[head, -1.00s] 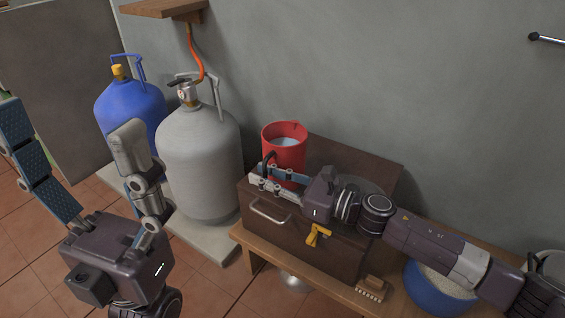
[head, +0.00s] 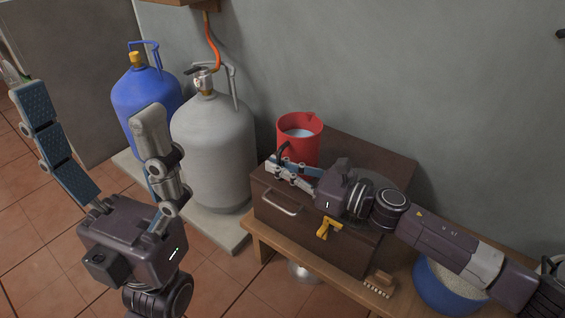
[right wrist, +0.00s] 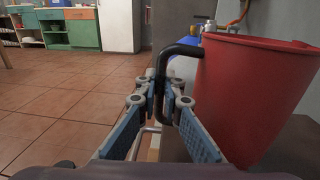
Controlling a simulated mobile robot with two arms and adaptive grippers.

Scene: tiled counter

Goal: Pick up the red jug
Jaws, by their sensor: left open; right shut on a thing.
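The red jug (head: 299,142) stands upright on the brown box in the head view, with something pale inside it. In the right wrist view the jug (right wrist: 248,92) fills the right side, and its black handle (right wrist: 181,50) reaches down between the fingers. My right gripper (head: 280,168) is shut on the jug's handle; the fingers also show in the right wrist view (right wrist: 163,95). I cannot tell whether the jug's base is clear of the box. My left gripper (head: 88,125) is open and empty at the left, fingers pointing up, away from the jug.
The brown box (head: 325,235) with a metal handle sits on a wooden bench (head: 262,232). A grey gas cylinder (head: 215,150) and a blue one (head: 140,95) stand left of it. A brush (head: 379,285) and a blue bowl (head: 440,290) lie at the right.

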